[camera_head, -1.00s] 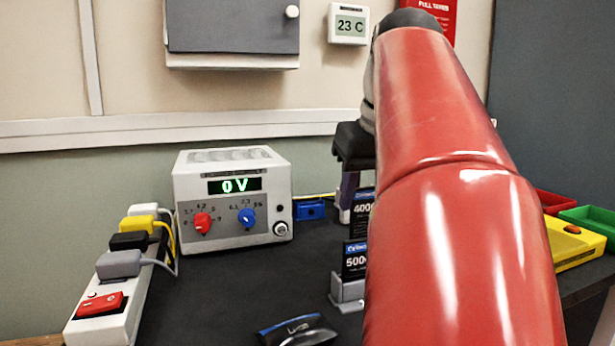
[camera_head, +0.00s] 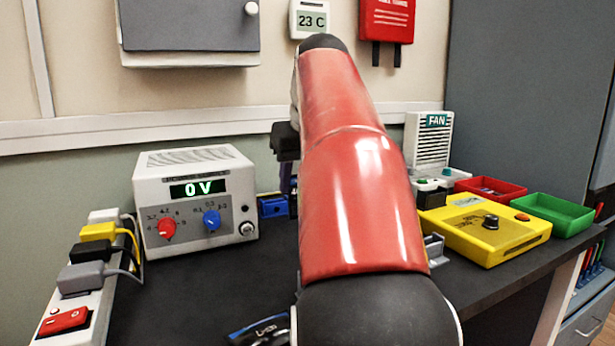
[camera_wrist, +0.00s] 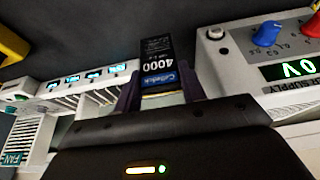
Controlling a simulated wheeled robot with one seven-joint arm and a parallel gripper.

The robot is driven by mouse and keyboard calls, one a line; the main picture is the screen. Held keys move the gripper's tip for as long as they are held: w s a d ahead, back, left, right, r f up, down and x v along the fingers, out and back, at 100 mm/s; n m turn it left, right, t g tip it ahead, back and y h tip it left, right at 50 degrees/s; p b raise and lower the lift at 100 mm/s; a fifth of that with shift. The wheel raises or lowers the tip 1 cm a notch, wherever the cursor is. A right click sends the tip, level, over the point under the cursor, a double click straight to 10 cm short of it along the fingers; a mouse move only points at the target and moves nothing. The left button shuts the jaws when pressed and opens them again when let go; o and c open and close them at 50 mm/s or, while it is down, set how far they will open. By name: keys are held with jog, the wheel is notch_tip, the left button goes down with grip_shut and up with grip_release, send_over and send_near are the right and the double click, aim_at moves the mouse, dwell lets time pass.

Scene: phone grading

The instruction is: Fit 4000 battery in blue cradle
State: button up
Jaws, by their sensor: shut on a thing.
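My gripper (camera_wrist: 157,90) is shut on the 4000 battery (camera_wrist: 157,58), a black pack with a blue band, held between two purple fingers in the wrist view. In the head view my gripper (camera_head: 288,178) is partly hidden by my red arm, and the battery is hidden. The blue cradle (camera_head: 272,207) sits on the dark table just right of the power supply. My gripper is above and slightly right of it in the picture. I cannot make out the cradle in the wrist view.
The white power supply (camera_head: 193,205) reads 0 V, left of the cradle. A power strip (camera_head: 85,315) with plugs lies further left. A yellow box (camera_head: 485,230), red tray (camera_head: 490,190), green tray (camera_head: 552,213) and white FAN unit (camera_head: 428,145) stand right. My arm covers the table's middle.

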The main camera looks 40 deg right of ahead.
jog(key=w+d+p, duration=0.3)
jog(key=w+p, duration=0.3)
jog(key=w, duration=0.8)
jog(key=shift+d+f, duration=0.15)
jog(key=shift+d, duration=0.15)
jog(key=shift+s, duration=0.1)
jog(key=shift+f, duration=0.1)
dwell(0.5)
jog(key=shift+f+b, duration=1.35)
jog(key=shift+f, duration=0.5)
jog(key=shift+f, duration=0.2)
jog(key=o, duration=1.1)
jog(key=shift+c, duration=0.2)
